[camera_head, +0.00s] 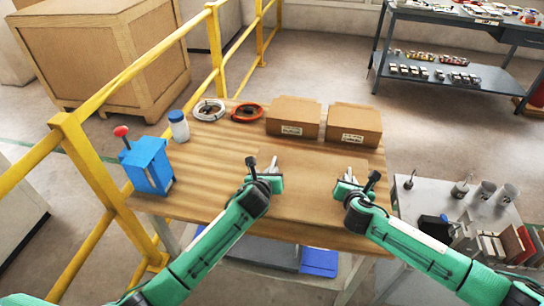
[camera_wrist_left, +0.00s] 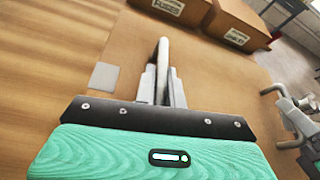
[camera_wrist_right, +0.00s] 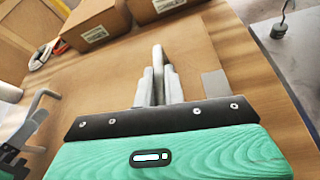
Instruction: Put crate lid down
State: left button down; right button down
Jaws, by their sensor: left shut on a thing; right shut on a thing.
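The crate lid (camera_head: 310,195) is a flat brown panel lying level across the front middle of the wooden table (camera_head: 200,190). It also shows in the left wrist view (camera_wrist_left: 220,95) and the right wrist view (camera_wrist_right: 100,90). My left gripper (camera_head: 272,167) is shut on a pale grey handle bar (camera_wrist_left: 163,48) at the lid's left side. My right gripper (camera_head: 348,177) is shut on a similar bar (camera_wrist_right: 158,52) at its right side. I cannot tell whether the lid touches the tabletop. My fingers hide part of each bar.
Two cardboard boxes (camera_head: 294,116) (camera_head: 353,125) stand behind the lid. Yellow railing (camera_head: 100,170) runs along the left. A grey bench (camera_head: 430,200) is at the right.

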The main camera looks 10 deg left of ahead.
pick_arm(q)
jog(key=shift+f, duration=0.1)
pick_arm(e)
jog(key=shift+f, duration=0.1)
